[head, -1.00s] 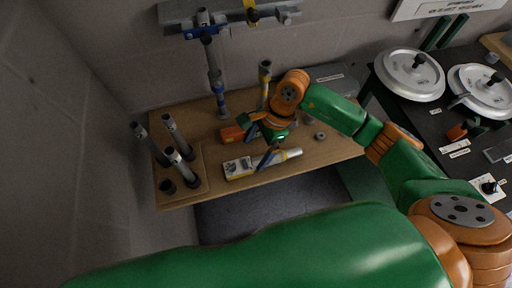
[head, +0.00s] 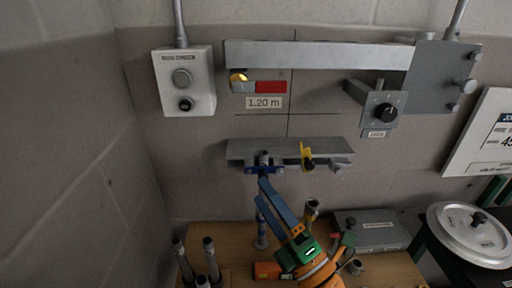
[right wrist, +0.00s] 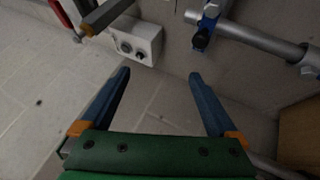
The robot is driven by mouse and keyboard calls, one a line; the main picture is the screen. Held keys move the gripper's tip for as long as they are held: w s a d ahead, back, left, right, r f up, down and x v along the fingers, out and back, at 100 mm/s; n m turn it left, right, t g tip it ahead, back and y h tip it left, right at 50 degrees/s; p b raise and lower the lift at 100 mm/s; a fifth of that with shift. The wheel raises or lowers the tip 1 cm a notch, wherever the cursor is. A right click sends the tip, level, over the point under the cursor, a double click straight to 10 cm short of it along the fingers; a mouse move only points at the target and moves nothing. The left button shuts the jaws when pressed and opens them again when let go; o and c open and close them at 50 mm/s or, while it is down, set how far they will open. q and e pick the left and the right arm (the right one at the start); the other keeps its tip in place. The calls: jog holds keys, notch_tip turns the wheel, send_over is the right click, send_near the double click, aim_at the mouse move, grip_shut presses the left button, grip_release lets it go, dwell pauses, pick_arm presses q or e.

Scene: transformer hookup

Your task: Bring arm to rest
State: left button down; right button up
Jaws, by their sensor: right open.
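My right gripper (head: 263,190) shows in the head view above the wooden table, its blue fingers pointing up toward the wall bracket. In the right wrist view its two blue fingers (right wrist: 159,75) are spread wide with nothing between them. In that view a pole with a blue clamp (right wrist: 205,32) lies beyond the fingers, to the upper right, apart from them. My left gripper is in neither view.
The wooden table (head: 205,232) carries upright grey cylinders (head: 211,258) at left and a grey box (head: 372,230) at right. A grey wall bracket (head: 285,150) holds a blue clamp (head: 263,167). A white switch box (head: 184,82) hangs at upper left. A round silver lid (head: 470,235) is at right.

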jog(key=w+d+f+m+t+h, duration=0.1)
jog(key=w+d+f+m+h, duration=0.1)
jog(key=d+f+m+h, duration=0.6)
jog(key=s+d+f+m+g+h, duration=0.2)
jog(key=s+f+m+g, duration=0.1)
jog(key=f+m, duration=0.2)
jog(key=s+d+f+m+g+h, duration=0.2)
jog(key=s+d+f+m+g, duration=0.1)
jog(key=s+f+m+g, duration=0.1)
jog(key=s+d+f+m+g+h, duration=0.1)
jog(key=s+d+f+m+g, duration=0.2)
jog(key=f, duration=0.4)
jog(key=shift+s+m+g+h, duration=0.4)
jog(key=shift+s+m, duration=0.3)
jog(key=shift+m, duration=0.7)
jog(key=s+a+f+m+g+y, duration=0.15)
jog(key=s+f+g, duration=0.35)
jog(key=s, duration=0.5)
notch_tip(320, 180, down, 18)
jog(key=s+r+g, duration=0.1)
jog(key=s, duration=0.2)
jog(key=s+d+f+g, duration=0.1)
jog(key=s+d+f, duration=0.1)
jog(key=s+f, duration=0.7)
jog(key=shift+s+d+f+g, duration=0.2)
jog(key=shift+s+g, duration=0.1)
jog(key=shift+s, duration=0.85)
jog(key=shift+h, duration=0.25)
